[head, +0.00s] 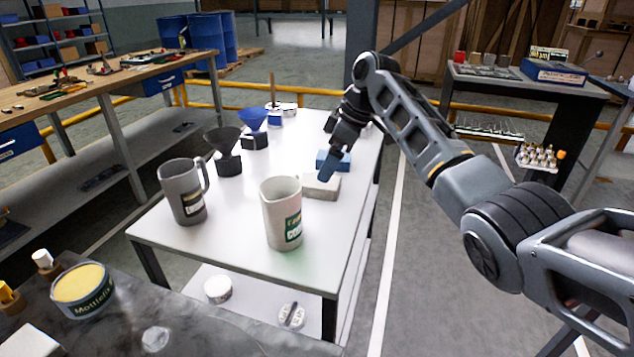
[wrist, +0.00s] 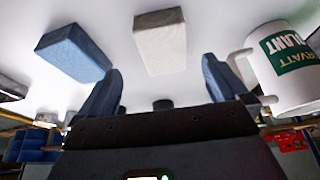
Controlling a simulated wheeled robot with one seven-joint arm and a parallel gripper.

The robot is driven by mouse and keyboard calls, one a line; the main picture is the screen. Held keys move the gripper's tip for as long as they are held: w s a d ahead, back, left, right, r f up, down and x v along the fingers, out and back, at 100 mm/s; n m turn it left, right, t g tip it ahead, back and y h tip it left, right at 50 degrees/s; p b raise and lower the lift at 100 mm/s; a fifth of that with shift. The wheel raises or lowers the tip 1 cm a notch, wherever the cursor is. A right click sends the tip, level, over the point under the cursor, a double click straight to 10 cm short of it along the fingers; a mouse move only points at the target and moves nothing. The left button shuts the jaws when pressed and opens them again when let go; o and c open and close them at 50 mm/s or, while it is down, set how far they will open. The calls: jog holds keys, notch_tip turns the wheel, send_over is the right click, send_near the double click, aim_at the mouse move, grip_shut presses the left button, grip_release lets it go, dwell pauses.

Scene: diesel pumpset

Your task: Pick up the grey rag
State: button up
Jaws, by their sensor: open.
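The grey rag (head: 321,188) is a pale grey folded block lying flat on the white table (head: 190,247), behind the cream mug. It shows in the wrist view as a pale block (wrist: 159,42), just beyond the fingertips and roughly centred between them.
A blue folded block (head: 334,160) lies just behind the rag. A cream mug (head: 282,215) stands in front of the rag, and a grey mug (head: 183,192) stands left. A dark funnel (head: 226,150) and a blue funnel (head: 252,120) stand further back. The table's right edge is near.

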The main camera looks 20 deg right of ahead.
jog(key=shift+s+x, duration=0.15)
jog(key=shift+x, duration=1.4)
jog(key=shift+s+x, duration=0.2)
jog(key=shift+x, duration=1.35)
jog(key=shift+f, duration=0.1)
jog(key=c, duration=1.1)
jog(key=shift+o, duration=0.2)
jog(key=shift+r, duration=0.8)
notch_tip(320, 180, up, 3)
jog(key=shift+f, duration=0.25)
jog(key=s+d+r, duration=0.7)
jog(key=d, duration=0.2)
jog(key=shift+d, duration=0.25)
